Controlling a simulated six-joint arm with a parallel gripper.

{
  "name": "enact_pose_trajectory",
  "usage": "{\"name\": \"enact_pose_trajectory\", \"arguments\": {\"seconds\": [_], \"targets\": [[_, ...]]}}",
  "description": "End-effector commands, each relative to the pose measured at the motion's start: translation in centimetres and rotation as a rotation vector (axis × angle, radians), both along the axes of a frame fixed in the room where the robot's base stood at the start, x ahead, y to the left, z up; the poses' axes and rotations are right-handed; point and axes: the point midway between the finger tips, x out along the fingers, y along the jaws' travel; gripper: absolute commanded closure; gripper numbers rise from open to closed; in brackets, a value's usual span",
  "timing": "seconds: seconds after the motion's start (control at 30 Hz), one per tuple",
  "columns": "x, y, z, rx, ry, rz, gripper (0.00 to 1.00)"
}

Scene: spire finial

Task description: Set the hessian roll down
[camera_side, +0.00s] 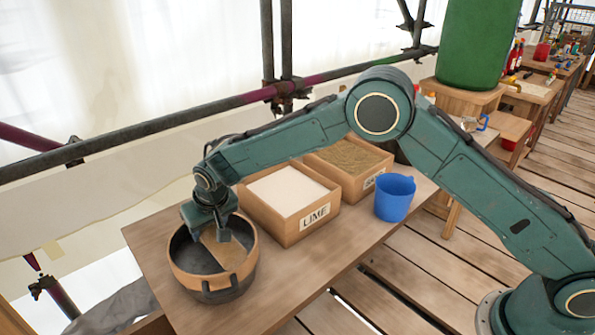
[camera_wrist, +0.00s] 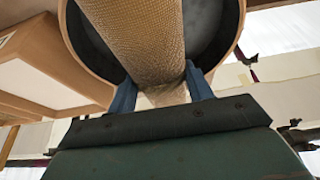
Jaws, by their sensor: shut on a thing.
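The hessian roll is a tan woven cylinder; in the wrist view (camera_wrist: 140,40) it runs from between my fingers out past the top edge. My gripper (camera_wrist: 160,90) is shut on it, with one blue finger on each side. In the side view the roll (camera_side: 228,255) shows below my gripper (camera_side: 222,232), within the mouth of a round dark tub with a tan band (camera_side: 215,283). The tub's rim (camera_wrist: 236,40) surrounds the roll in the wrist view. I cannot tell whether the roll touches the tub's floor.
The tub stands at the near left end of a wooden bench (camera_side: 290,290). A box labelled LIME (camera_side: 290,230) with white powder is beside it, then a box of brownish material (camera_side: 350,160). A blue cup (camera_side: 394,198) stands to the right. The bench's front strip is clear.

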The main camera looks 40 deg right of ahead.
Motion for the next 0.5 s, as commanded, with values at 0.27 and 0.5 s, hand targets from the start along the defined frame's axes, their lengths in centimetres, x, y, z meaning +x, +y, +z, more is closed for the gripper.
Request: {"name": "enact_pose_trajectory", "arguments": {"seconds": [0.27,0.5], "targets": [[0.03,0.01,-0.33,0.001,-0.001,0.000,0.80],[0.02,0.01,-0.39,0.000,-0.001,0.000,0.24]]}}
